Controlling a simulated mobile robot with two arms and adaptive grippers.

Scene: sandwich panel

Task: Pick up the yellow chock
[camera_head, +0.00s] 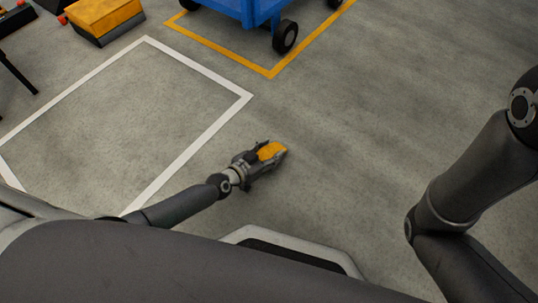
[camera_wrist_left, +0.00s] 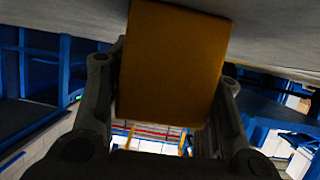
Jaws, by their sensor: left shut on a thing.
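The yellow chock (camera_head: 270,150) is between the fingers of my left gripper (camera_head: 272,152), low over the grey floor or on it; I cannot tell which. In the left wrist view the chock (camera_wrist_left: 172,65) is a plain orange-yellow block filling the middle, with a finger of my left gripper (camera_wrist_left: 168,115) on each side. The gripper is shut on it. The fingers and palm hide part of the chock. My right arm shows at the right of the head view, but its gripper is out of view.
A white floor outline (camera_head: 195,148) lies left of the gripper. A blue wheeled cart (camera_head: 240,10) stands at the top beside a yellow floor line (camera_head: 225,49). A yellow and black machine (camera_head: 104,17) is at the top left. The floor (camera_head: 400,90) to the right is clear.

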